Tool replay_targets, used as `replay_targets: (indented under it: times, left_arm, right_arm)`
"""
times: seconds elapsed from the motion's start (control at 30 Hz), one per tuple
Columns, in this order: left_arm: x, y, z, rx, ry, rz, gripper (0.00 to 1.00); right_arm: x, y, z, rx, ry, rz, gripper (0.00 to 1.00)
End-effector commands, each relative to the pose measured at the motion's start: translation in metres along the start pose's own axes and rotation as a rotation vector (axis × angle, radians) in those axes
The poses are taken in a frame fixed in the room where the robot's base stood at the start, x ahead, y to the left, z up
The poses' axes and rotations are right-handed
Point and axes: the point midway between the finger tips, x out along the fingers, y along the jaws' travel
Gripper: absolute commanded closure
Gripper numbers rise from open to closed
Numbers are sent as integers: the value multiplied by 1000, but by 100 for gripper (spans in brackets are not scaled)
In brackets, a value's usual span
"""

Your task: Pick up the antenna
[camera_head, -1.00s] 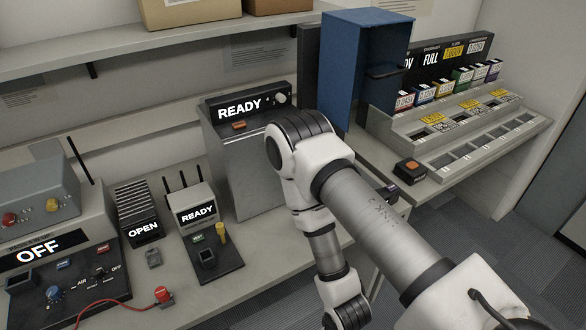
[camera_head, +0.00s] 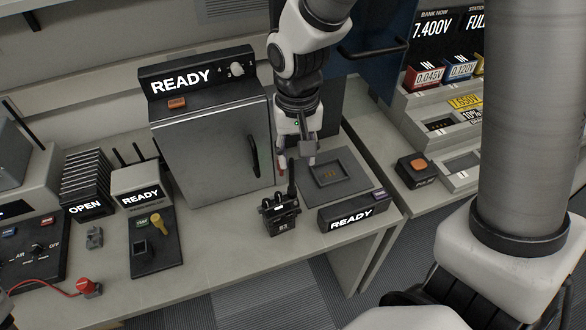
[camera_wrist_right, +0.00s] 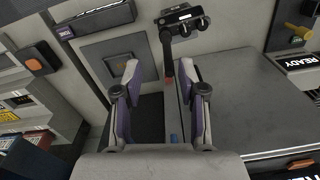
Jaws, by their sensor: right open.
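A small black radio (camera_head: 282,217) stands upright on the bench, and it also shows in the right wrist view (camera_wrist_right: 184,19). A dark antenna (camera_head: 291,181) rises from its top, and in the right wrist view the antenna (camera_wrist_right: 168,58) points down toward the gap between my fingers. My right gripper (camera_head: 296,162) is open just above the radio; in the right wrist view its fingertips (camera_wrist_right: 160,72) lie on either side of the antenna's end. I cannot tell whether either finger touches it.
A grey metal cabinet (camera_head: 213,140) marked READY stands left of my right gripper. A square recessed tray (camera_head: 350,182) and a small READY box (camera_head: 352,213) lie to the right. A blue cabinet (camera_head: 370,75) stands behind. The bench front by the radio is clear.

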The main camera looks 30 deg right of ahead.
Motion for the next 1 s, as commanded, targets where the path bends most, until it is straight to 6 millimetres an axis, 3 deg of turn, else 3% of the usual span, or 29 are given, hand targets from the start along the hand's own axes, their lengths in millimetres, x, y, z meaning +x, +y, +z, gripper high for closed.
replay_targets:
  times: [0.23, 0.47, 0.5, 0.6, 1.0]
  left_arm:
    - [-6, 0, 0, -2, 1, 0, 61]
    - [-6, 0, 0, -1, 1, 0, 61]
    - [-6, 0, 0, -1, 1, 0, 61]
    - [-6, 0, 0, -1, 1, 0, 61]
    - [-7, 0, 0, -1, 1, 0, 61]
  right_arm:
    - [42, 1, -3, -1, -3, 1, 59]
    - [47, 1, -4, -1, 0, -1, 59]
    - [47, 1, -4, -1, 0, -1, 66]
    - [47, 1, -4, -1, 0, -1, 100]
    - [46, 1, -4, -1, 1, -1, 100]
